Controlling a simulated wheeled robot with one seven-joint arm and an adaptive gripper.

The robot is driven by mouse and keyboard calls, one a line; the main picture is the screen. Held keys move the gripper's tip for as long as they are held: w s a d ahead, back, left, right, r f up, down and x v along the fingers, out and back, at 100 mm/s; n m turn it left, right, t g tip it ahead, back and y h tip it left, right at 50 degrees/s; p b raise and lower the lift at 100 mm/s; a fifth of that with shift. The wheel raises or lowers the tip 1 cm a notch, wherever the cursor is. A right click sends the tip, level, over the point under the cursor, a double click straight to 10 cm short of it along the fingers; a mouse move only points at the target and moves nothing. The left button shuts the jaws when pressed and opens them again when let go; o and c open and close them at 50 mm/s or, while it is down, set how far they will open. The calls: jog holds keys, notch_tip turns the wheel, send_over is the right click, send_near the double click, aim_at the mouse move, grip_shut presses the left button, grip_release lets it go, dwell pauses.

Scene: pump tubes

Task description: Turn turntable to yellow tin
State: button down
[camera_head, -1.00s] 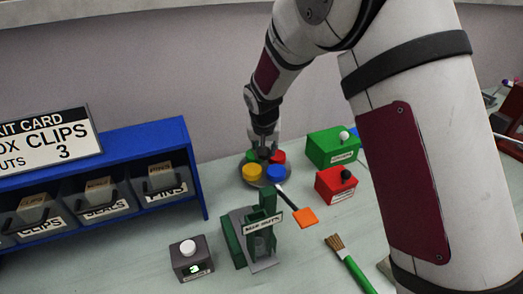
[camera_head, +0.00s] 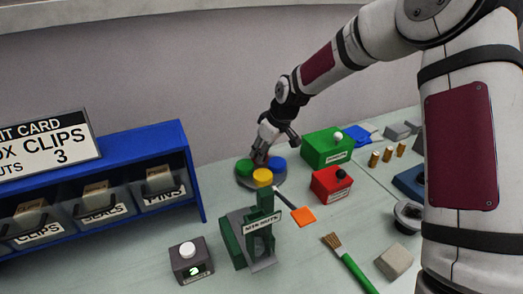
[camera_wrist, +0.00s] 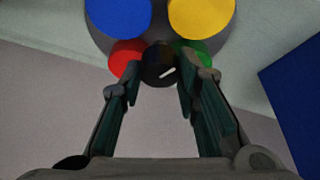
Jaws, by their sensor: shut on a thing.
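The turntable (camera_head: 243,181) is a grey disc carrying coloured tins, standing behind the green dispenser. The yellow tin (camera_head: 263,176) is at its front, the green tin (camera_head: 244,166) at its left and the blue tin (camera_head: 278,164) at its right. The red tin (camera_wrist: 126,58) shows in the wrist view but is mostly hidden by my gripper in the head view. The fingertips (camera_head: 258,158) in the head view are low over the turntable.
The green dispenser (camera_head: 236,240) stands close in front of the turntable. A green box (camera_head: 327,147), a red box (camera_head: 330,184) and an orange-ended tool (camera_head: 303,216) are to the right. A blue bin rack (camera_head: 188,160) is left. A brush (camera_head: 348,263) lies in front.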

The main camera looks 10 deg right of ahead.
jog(key=shift+w+d+n+g+y, duration=0.1)
jog(key=shift+n+g+y, duration=0.35)
jog(key=shift+n, duration=1.25)
jog(key=c, duration=1.2)
grip_release()
jog(key=v, duration=1.2)
